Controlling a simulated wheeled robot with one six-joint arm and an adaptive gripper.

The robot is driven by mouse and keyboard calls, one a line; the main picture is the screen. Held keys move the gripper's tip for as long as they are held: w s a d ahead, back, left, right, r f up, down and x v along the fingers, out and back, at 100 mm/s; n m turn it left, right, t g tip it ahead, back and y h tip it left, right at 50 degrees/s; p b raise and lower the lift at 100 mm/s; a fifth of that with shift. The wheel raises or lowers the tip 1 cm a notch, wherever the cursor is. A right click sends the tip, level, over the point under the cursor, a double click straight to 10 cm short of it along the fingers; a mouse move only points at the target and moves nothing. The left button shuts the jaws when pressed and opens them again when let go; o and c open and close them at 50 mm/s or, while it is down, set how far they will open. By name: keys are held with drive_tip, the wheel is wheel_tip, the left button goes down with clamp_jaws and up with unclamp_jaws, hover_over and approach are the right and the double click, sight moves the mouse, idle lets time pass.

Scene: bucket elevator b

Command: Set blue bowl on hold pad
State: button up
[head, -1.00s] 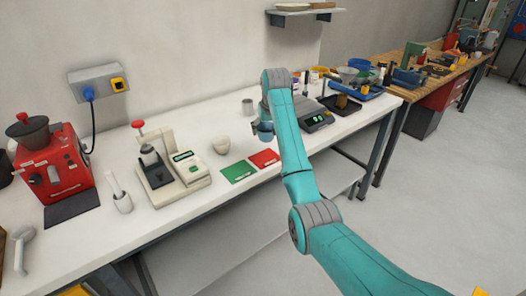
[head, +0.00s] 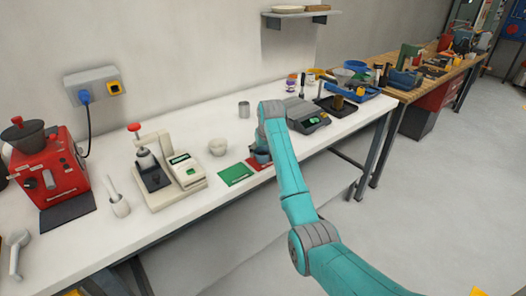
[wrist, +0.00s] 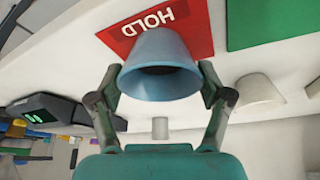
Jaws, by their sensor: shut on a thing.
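The blue bowl (wrist: 160,62) is between the two fingers of my gripper (wrist: 160,78), which is shut on it. In the wrist view the bowl overlaps the red pad (wrist: 195,22) marked HOLD, with its opening facing the camera. In the head view the bowl (head: 262,157) shows beside my arm, over the red pad (head: 256,167), which is partly hidden. I cannot tell whether the bowl's base touches the pad. The green pad (head: 237,174) lies just left of the red one and is empty; it also shows in the wrist view (wrist: 272,22).
A white bowl (head: 218,147) and a metal cup (head: 244,109) stand behind the pads. A scale (head: 308,116) is to the right. A white press machine (head: 152,172) and a red grinder (head: 47,170) stand to the left on the white bench (head: 195,212).

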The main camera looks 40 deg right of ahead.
drive_tip(key=o, duration=1.3)
drive_tip(key=shift+r, duration=0.1)
drive_tip(key=v, duration=1.2)
drive_tip(key=shift+w, duration=0.1)
